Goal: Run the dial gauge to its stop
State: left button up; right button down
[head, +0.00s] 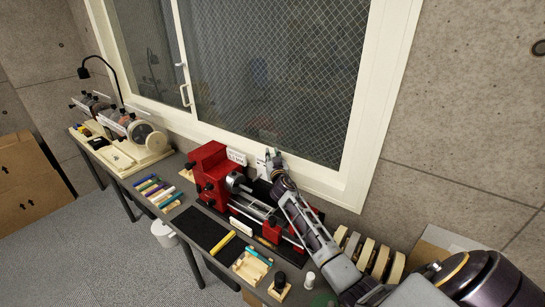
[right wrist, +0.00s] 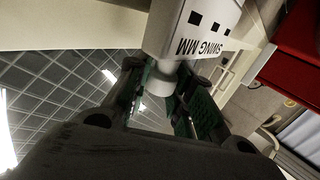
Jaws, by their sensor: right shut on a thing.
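A white box (right wrist: 195,30) lettered "SWING MM", with dark squares on it, fills the top of the right wrist view. A short white round stem (right wrist: 157,83) sticks out of it. My right gripper (right wrist: 163,92) is shut on this stem, a green-padded finger on either side. In the head view, my right gripper (head: 273,160) is at the back of the bench below the window, against a small white thing (head: 262,168) that it partly hides. No dial face or pointer can be made out. My left gripper is not in view.
A red lathe (head: 208,165) stands just left of my right gripper, and my right forearm crosses over its bed. Coloured sticks (head: 155,188), a dark mat (head: 203,229) and wooden holders (head: 251,266) lie along the bench front.

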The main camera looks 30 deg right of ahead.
jog(key=a, duration=0.1)
jog(key=s+a, duration=0.1)
jog(key=a+b, duration=0.1)
jog(key=a, duration=0.1)
jog(key=shift+s, duration=0.3)
jog(key=c, duration=1.2)
grip_release()
jog(key=shift+v, duration=6)
jog(key=shift+f, duration=0.15)
